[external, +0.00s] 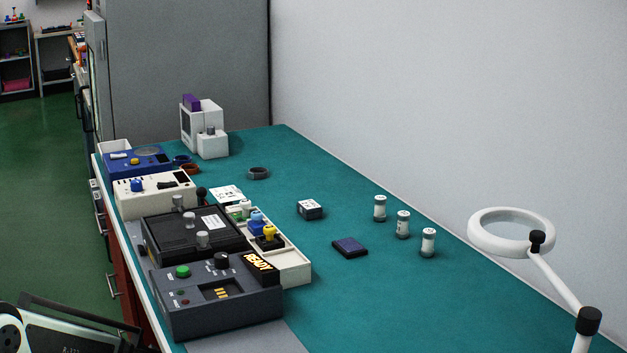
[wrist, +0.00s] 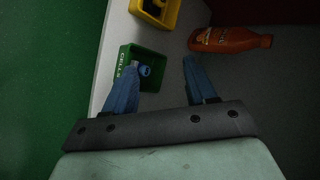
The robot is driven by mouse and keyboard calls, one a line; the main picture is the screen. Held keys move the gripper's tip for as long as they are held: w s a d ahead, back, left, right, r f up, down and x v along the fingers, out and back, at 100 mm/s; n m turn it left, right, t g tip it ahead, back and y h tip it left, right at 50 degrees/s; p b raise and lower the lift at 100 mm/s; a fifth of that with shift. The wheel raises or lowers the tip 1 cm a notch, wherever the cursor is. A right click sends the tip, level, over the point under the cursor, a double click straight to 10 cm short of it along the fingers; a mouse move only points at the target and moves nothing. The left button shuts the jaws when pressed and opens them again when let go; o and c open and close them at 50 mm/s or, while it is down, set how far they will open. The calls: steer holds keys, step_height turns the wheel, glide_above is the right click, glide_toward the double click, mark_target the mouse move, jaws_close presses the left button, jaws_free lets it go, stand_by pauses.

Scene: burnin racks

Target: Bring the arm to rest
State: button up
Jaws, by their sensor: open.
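My gripper (wrist: 160,66) shows in the wrist view with its two blue fingers spread apart and nothing between them. A small green bin marked CELLS (wrist: 160,83) lies beyond the left finger, which overlaps part of it. A small cell with a blue end (wrist: 145,70) is in that bin. The gripper is outside the external view; a piece of white and black machinery shows at its bottom left corner, and I cannot tell which part it is.
The wrist view shows a yellow bin (wrist: 172,14) and an orange bottle (wrist: 230,39). The external view shows a green-topped bench (external: 345,285) with a dark tester (external: 215,308), white cylinders (external: 403,225), a dark flat block (external: 350,247) and a ring lamp (external: 475,228).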

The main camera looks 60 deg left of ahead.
steer(key=s+d+f+n+g+h, duration=0.1)
steer(key=s+d+f+n+g, duration=0.3)
steer(key=d, duration=0.6)
steer(key=s+d+n+g+h, duration=0.2)
steer(key=s+d, duration=0.4)
steer(key=d, duration=0.3)
steer(key=s+d+f+n+g+h, duration=0.1)
steer(key=s+d+f+n+g, duration=0.2)
steer(key=d, duration=0.7)
steer(key=s+d+r+n+g+h, duration=0.1)
steer(key=s+d+r+g+h, duration=0.1)
steer(key=s+d, duration=0.8)
steer(key=shift+r+g, duration=0.65)
steer(key=shift+g, duration=0.35)
